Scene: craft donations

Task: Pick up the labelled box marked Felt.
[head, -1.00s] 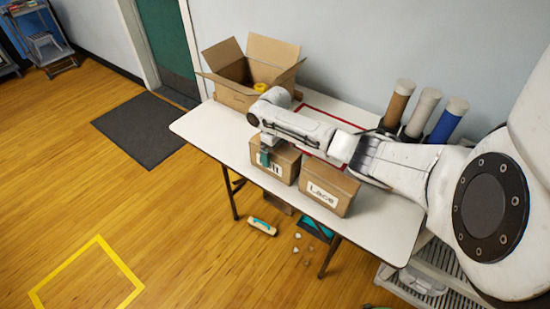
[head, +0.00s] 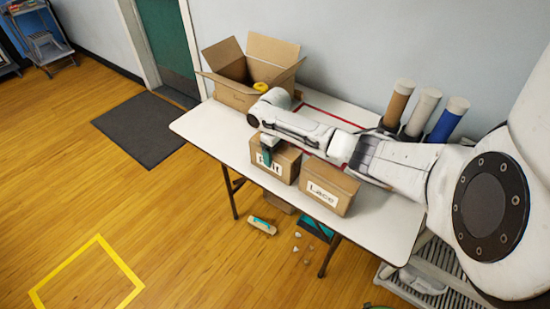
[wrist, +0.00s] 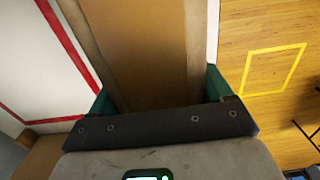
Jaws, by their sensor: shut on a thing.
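The Felt box (head: 287,164) is a brown cardboard box near the table's front edge, left of the Lace box. Its white label is partly covered by a teal finger, but the "F" and "lt" show. My gripper (head: 267,157) points down over it and is shut on it. In the wrist view the box (wrist: 145,50) fills the space between the teal fingers (wrist: 158,92). I cannot tell whether its base is off the table.
The Lace box (head: 332,187) stands close on the right. An open carton (head: 233,98) with something yellow is at the back left of the white table (head: 205,128). Brown, white and blue rolls (head: 447,120) stand at the back right. A red outline (head: 335,117) lies behind my arm.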

